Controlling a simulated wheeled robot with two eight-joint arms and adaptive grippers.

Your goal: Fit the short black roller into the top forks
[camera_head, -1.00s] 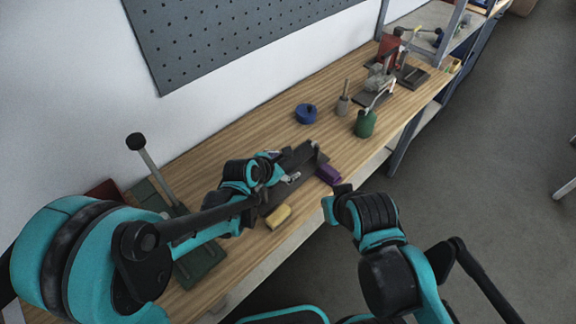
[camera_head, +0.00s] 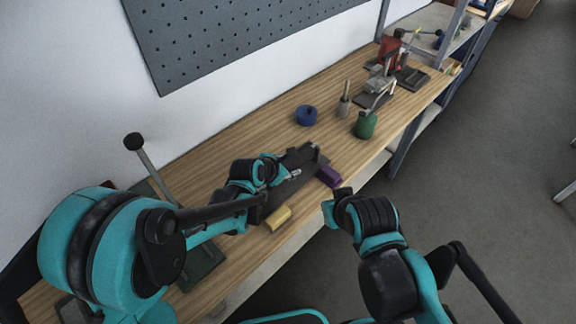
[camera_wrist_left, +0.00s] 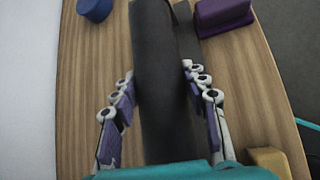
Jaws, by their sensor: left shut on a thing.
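The short black roller (camera_wrist_left: 158,60) is a dark cylinder running lengthwise up the left wrist view. My left gripper (camera_wrist_left: 160,92) is shut on it, with finger pads on both sides. In the head view the left gripper (camera_head: 292,175) is over the dark conveyor frame (camera_head: 307,158), which lies along the bench. The frame also shows beside the roller in the left wrist view (camera_wrist_left: 188,42). The arm hides much of the frame. I cannot make out the top forks or whether the roller touches them. My right arm is at the bench's front edge; its fingers do not show.
A yellow block (camera_head: 279,217) and a purple block (camera_head: 329,177) lie at the frame's near side. A pegboard (camera_head: 235,40) hangs on the wall.

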